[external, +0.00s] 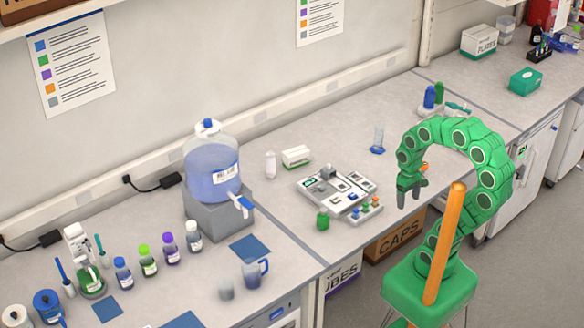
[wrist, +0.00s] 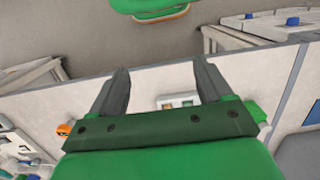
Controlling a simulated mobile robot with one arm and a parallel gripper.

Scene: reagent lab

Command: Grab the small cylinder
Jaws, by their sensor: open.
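A small clear cylinder with a blue base (external: 377,140) stands upright on the bench, behind and to the left of my arm. My gripper (external: 409,198) hangs with its fingers down, near the bench's front edge and apart from the cylinder. In the wrist view my gripper (wrist: 160,65) shows two dark fingers spread wide, with nothing held between them. I cannot make out the cylinder in the wrist view.
A large blue-filled jug (external: 212,165) stands farther left. Blue and green bottles (external: 430,97) stand behind my arm. The bench around the cylinder is clear.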

